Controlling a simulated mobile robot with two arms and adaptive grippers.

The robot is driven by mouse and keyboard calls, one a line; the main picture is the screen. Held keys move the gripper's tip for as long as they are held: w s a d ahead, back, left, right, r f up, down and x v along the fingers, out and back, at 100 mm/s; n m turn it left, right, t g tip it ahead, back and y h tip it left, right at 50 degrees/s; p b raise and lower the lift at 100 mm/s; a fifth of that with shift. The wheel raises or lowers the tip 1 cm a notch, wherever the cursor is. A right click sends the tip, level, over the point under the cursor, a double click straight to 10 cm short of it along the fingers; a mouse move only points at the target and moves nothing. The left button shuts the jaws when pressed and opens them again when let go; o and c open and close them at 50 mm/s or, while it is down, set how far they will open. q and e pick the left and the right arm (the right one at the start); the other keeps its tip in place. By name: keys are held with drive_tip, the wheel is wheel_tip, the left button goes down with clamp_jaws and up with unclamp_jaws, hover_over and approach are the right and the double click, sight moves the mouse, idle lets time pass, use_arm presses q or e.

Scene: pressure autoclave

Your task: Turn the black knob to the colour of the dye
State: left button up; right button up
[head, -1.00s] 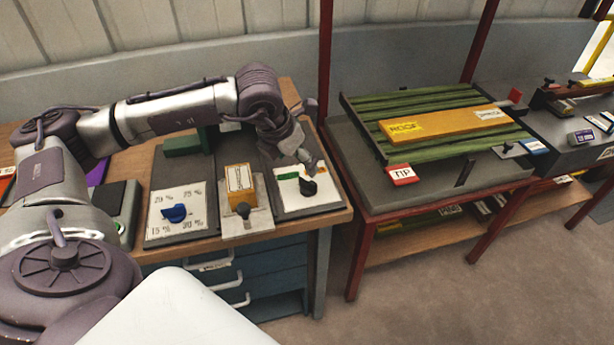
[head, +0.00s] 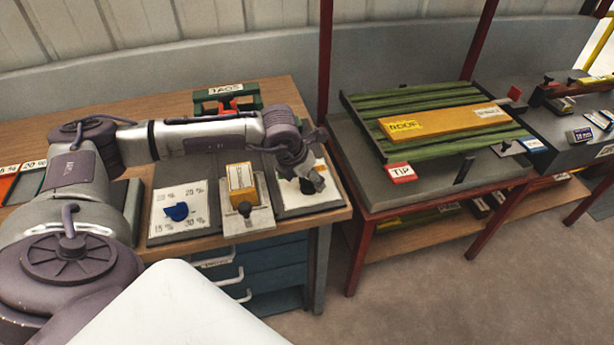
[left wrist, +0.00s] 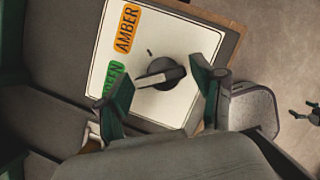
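The black knob (left wrist: 161,73) shows in the left wrist view on a white dial plate (left wrist: 180,36), with a pale line on its bar towards the left. The plate has an orange AMBER label (left wrist: 126,29) and a green GREEN label (left wrist: 112,78), partly covered by a finger. My left gripper (left wrist: 158,90) is open, its green-padded fingers apart on either side of the knob; contact cannot be told.
Left of the dial stand a yellow block (head: 240,177) in a holder and a plate with a blue knob (head: 176,211). A red-framed table (head: 375,205) stands right.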

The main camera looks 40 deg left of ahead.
use_arm(q)
drive_tip(key=c, duration=0.8)
drive_tip(key=shift+o, duration=0.2)
drive_tip(key=shift+w+a+f+m+h+b, duration=0.1)
drive_tip(key=shift+m+h+b, duration=0.15)
drive_tip(key=shift+m+b, duration=0.4)
drive_tip(key=shift+f+m+h+b, duration=0.1)
drive_tip(key=shift+m+h+b, duration=0.15)
drive_tip(key=shift+m+b, duration=0.35)
drive_tip(key=shift+r+m+h+b, duration=0.1)
drive_tip(key=shift+m+h+b, duration=0.4)
drive_tip(key=shift+m+b, duration=0.6)
drive_tip(key=m+b, duration=0.1)
drive_tip(key=m, duration=0.1)
drive_tip(key=m+g+h, duration=0.1)
drive_tip(key=m, duration=0.2)
drive_tip(key=shift+w+r+g+b, duration=0.1)
drive_tip(key=shift+w+g+b, duration=0.05)
drive_tip(key=shift+g+b, duration=0.2)
drive_tip(key=shift+r+m+g+h+b, duration=0.1)
drive_tip(key=shift+m+g+h+b, duration=0.25)
drive_tip(key=shift+m, duration=0.7)
drive_tip(key=shift+m+g+h+b, duration=0.15)
drive_tip(key=shift+m+g+b, duration=0.3)
drive_tip(key=shift+m, duration=0.55)
drive_tip(key=o, duration=1.2)
drive_tip(key=shift+c, duration=0.2)
